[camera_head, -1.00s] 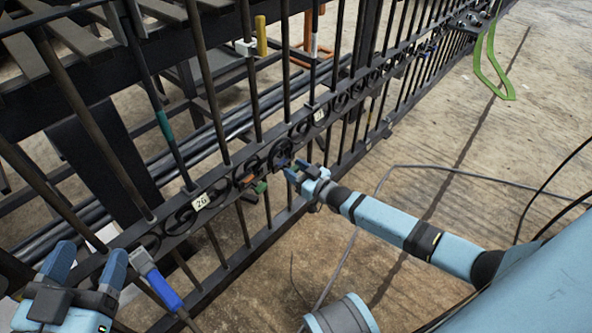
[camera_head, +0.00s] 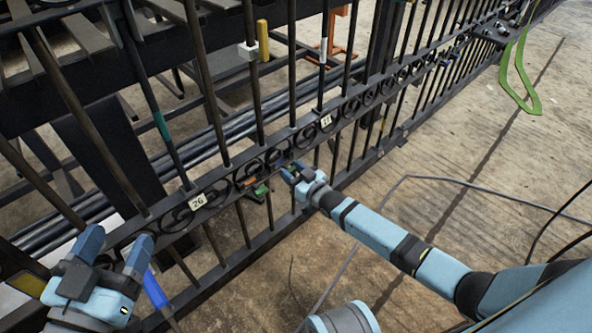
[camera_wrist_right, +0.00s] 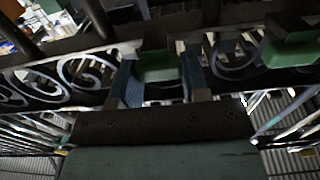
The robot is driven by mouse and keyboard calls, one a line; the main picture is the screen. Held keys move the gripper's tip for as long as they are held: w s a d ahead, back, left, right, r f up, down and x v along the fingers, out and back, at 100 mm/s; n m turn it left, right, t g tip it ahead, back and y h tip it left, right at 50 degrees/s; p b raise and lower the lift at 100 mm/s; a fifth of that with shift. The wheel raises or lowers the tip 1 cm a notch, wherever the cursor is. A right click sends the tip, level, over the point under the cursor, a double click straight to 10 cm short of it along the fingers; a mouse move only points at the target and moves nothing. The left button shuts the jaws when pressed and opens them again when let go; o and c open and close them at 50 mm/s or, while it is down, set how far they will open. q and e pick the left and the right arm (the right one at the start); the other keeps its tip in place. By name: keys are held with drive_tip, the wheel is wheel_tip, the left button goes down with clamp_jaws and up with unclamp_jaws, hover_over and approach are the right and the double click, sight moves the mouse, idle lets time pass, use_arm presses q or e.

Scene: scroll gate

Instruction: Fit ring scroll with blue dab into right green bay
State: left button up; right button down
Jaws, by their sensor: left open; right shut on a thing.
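My right gripper (camera_head: 290,171) is shut at the scroll band of the dark gate (camera_head: 228,184). In the right wrist view its fingers (camera_wrist_right: 160,82) stand either side of a green block (camera_wrist_right: 160,66), apparently the right green bay. The thing it grips is mostly hidden; I take it to be the ring scroll, but no blue dab is clear. Another green block (camera_wrist_right: 292,50) shows to the right in that view, with grey scrollwork between. In the head view a green piece (camera_head: 260,191) shows left of my right gripper. My left gripper (camera_head: 115,247) is open and empty, low at the left.
A tag "26" (camera_head: 198,202) and a tag "11" (camera_head: 326,120) sit on the band. An orange piece (camera_head: 248,181) is beside the green one. A blue-sleeved bar (camera_head: 156,289) stands close to my left gripper. A green loop (camera_head: 519,75) hangs at the far right. Floor right of the gate is mostly clear.

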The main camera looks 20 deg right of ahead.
drive_tip(key=shift+w+d+r, duration=0.1)
drive_tip(key=shift+w, duration=0.05)
drive_tip(key=c, duration=1)
unclamp_jaws()
drive_tip(key=o, duration=0.4)
drive_tip(key=shift+w, duration=0.1)
use_arm(q)
drive_tip(key=shift+w+a+f, duration=0.1)
use_arm(e)
drive_tip(key=shift+s, duration=0.25)
use_arm(q)
drive_tip(key=s+n+p, duration=0.1)
drive_tip(key=p, duration=0.1)
drive_tip(key=d+n+g+p, duration=0.1)
drive_tip(key=s+n+p, duration=0.1)
drive_tip(key=p, duration=0.1)
drive_tip(key=shift+s+d+g+y+p, duration=0.3)
use_arm(e)
drive_tip(key=v, duration=1.3)
